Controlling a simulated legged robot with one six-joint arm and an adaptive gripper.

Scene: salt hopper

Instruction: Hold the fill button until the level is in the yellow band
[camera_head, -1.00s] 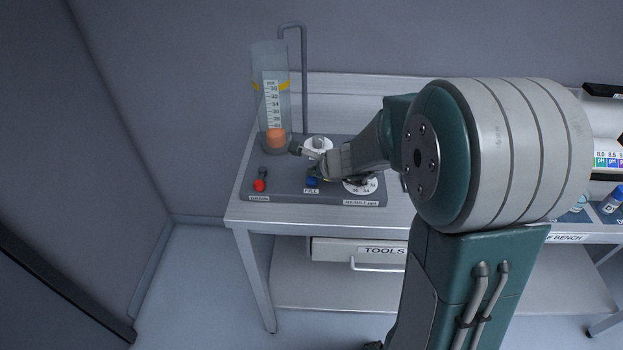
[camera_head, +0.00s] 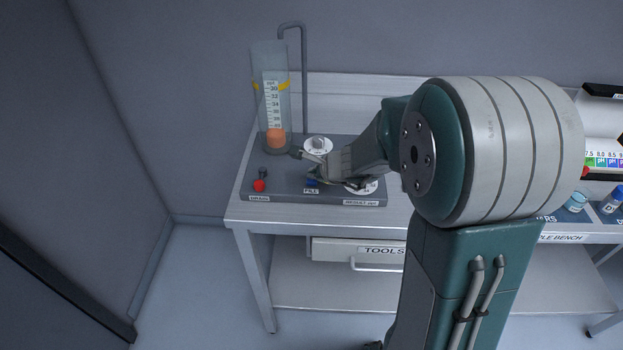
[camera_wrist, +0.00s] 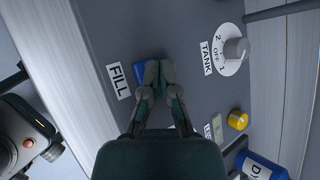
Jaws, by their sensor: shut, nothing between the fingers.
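The blue fill button (camera_head: 312,183) sits on the grey panel (camera_head: 285,190) above its FILL label. In the wrist view the blue button (camera_wrist: 139,73) is partly hidden behind the fingertips. My gripper (camera_wrist: 157,72) is shut and empty, its tips over the button's edge; I cannot tell whether they press it. In the head view my gripper (camera_head: 318,177) is small and partly hidden by the arm. The clear upright tube (camera_head: 262,120) has a number scale. Its orange content (camera_head: 276,138) is low, well below the yellow band (camera_head: 284,86).
A red drain control (camera_head: 260,185) is left of the button. A white tank dial (camera_head: 318,145) is behind it, and another white dial (camera_head: 362,188) to the right. Bottles (camera_head: 612,203) stand at the bench's right. The tools drawer (camera_head: 360,252) is shut below.

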